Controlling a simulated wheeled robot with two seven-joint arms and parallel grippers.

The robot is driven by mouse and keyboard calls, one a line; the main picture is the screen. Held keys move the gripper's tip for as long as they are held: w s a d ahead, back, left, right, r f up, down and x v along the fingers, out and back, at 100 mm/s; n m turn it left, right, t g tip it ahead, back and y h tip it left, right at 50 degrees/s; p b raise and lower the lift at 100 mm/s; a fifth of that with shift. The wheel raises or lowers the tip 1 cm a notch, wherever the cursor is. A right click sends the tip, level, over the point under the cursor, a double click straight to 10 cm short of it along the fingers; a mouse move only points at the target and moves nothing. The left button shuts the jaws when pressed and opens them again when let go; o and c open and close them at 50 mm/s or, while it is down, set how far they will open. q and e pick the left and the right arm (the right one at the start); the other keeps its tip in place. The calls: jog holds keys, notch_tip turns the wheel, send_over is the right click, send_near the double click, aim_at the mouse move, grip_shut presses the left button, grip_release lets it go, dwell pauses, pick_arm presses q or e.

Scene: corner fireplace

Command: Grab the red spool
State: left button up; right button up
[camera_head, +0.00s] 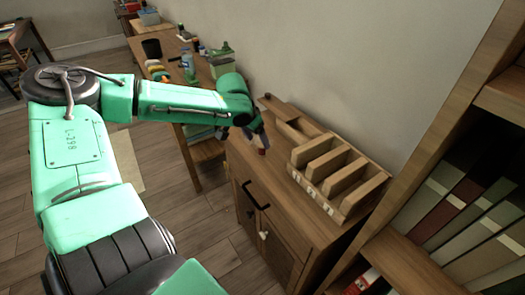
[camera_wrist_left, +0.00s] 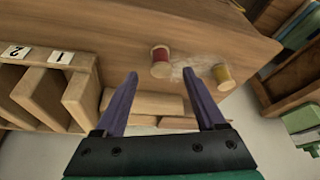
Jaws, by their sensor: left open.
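The red spool (camera_wrist_left: 160,62) stands on the wooden cabinet top (camera_wrist_left: 120,20) in the left wrist view, just beyond my left gripper's fingertips. A yellow spool (camera_wrist_left: 222,76) stands to the right of it, with a clear, hard-to-make-out thing between them. My left gripper (camera_wrist_left: 160,76) is open, its two purple fingers apart with nothing held between them. In the head view the left gripper (camera_head: 258,140) reaches over the cabinet's far end, and its wrist hides most of that spot. My right gripper is not in view.
A wooden organizer with numbered slots (camera_head: 340,172) stands on the cabinet against the wall, right of my left gripper. A bookshelf (camera_head: 440,190) rises at the right. A table with bottles and boxes (camera_head: 175,75) stands behind.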

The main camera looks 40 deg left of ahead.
aim_at(261, 145)
pick_arm(q)
jog(key=x, duration=0.6)
jog(key=shift+w+r+b, duration=0.1)
jog(key=shift+w+b, duration=0.15)
jog(key=shift+b, duration=0.1)
jog(key=shift+r, duration=0.1)
grip_shut()
